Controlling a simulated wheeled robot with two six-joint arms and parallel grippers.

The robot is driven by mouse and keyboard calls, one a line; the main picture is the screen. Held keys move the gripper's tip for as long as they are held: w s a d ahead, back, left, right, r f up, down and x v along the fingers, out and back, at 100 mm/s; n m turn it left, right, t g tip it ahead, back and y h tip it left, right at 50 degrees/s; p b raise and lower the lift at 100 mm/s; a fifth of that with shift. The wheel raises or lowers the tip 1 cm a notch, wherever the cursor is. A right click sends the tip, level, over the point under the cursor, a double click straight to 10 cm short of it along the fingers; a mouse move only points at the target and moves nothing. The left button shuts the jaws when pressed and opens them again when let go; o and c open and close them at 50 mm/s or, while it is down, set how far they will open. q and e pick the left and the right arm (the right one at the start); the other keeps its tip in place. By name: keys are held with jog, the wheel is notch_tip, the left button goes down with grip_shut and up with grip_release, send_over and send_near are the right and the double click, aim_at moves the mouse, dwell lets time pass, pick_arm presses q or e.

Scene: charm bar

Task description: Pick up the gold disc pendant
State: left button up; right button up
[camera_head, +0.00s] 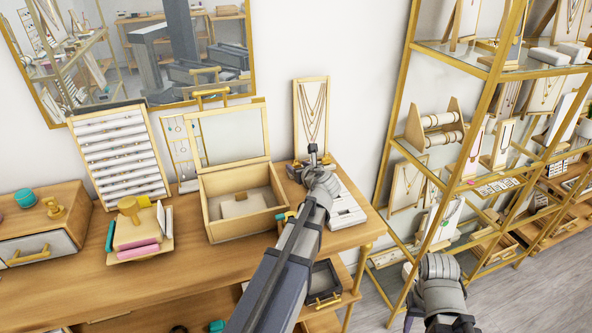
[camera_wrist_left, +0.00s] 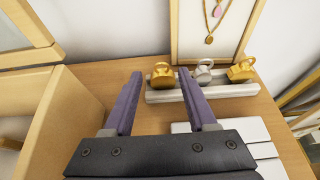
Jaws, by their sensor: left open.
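My left gripper (camera_head: 309,160) is open over the back right of the wooden table, and nothing shows between its fingers. In the left wrist view, its two purple-grey fingers (camera_wrist_left: 160,74) point toward a low pale stand holding three small pieces. The left one is a gold round piece (camera_wrist_left: 162,76), which lines up with the gap between the fingertips. A silver piece (camera_wrist_left: 204,75) is in the middle, by the right finger, and another gold piece (camera_wrist_left: 240,69) is at the right. I cannot tell which gold piece is the disc pendant. My right gripper (camera_head: 445,322) is low at the bottom edge, its fingers unclear.
An open wooden box (camera_head: 240,226) stands left of my left gripper. A framed necklace display (camera_head: 311,112) stands behind it. A white tray (camera_head: 345,207) lies to the right. A gold-framed glass shelf (camera_head: 396,150) rises beyond the table's right end.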

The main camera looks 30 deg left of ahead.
aim_at(296, 163)
pick_arm(q)
jog(key=shift+x, duration=0.95)
jog(key=b+x, duration=0.1)
jog(key=x, duration=0.3)
jog(key=shift+w+r, duration=0.15)
jog(key=shift+w, duration=0.15)
jog(key=shift+s+r, duration=0.1)
jog(key=shift+c, duration=0.4)
grip_shut()
